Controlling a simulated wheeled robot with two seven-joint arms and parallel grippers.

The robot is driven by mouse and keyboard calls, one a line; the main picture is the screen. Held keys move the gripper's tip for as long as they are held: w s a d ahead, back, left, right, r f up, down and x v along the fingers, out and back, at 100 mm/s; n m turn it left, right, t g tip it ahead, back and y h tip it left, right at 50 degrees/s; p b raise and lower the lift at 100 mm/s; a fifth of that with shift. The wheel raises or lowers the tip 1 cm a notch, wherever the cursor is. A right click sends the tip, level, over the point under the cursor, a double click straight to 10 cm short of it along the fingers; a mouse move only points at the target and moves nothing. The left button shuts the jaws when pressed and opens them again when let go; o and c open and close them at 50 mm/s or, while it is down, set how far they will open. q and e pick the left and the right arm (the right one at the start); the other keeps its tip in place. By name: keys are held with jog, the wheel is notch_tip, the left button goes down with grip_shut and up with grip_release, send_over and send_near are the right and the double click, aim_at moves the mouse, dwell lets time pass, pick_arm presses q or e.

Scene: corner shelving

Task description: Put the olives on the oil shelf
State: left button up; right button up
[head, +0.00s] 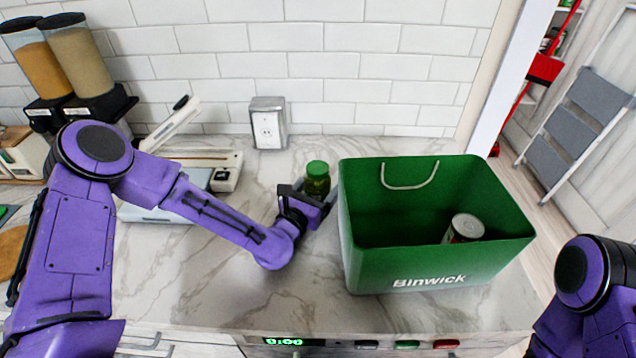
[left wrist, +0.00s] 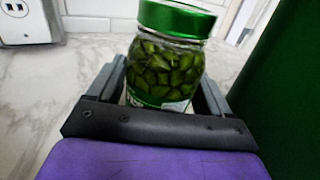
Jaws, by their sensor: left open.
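The olives (head: 317,180) are a glass jar of green olives with a green lid, upright on the marble counter just left of the green crate. The jar also shows in the left wrist view (left wrist: 165,68). My left gripper (head: 320,190) is at the jar, with its two grey fingers (left wrist: 168,88) open on either side of it. The jar's lower part is partly hidden by the gripper. My right arm shows at the lower right of the head view, but its gripper is out of view. I cannot make out an oil shelf.
The green Binwick crate (head: 420,276) stands close right of the jar and holds a can (head: 465,228). A scale-like device (head: 226,172) and cereal dispensers (head: 75,60) are at left. The counter in front (head: 220,290) is clear.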

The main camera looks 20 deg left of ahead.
pick_arm(q)
jog(key=shift+r, duration=0.1)
jog(key=c, duration=1.2)
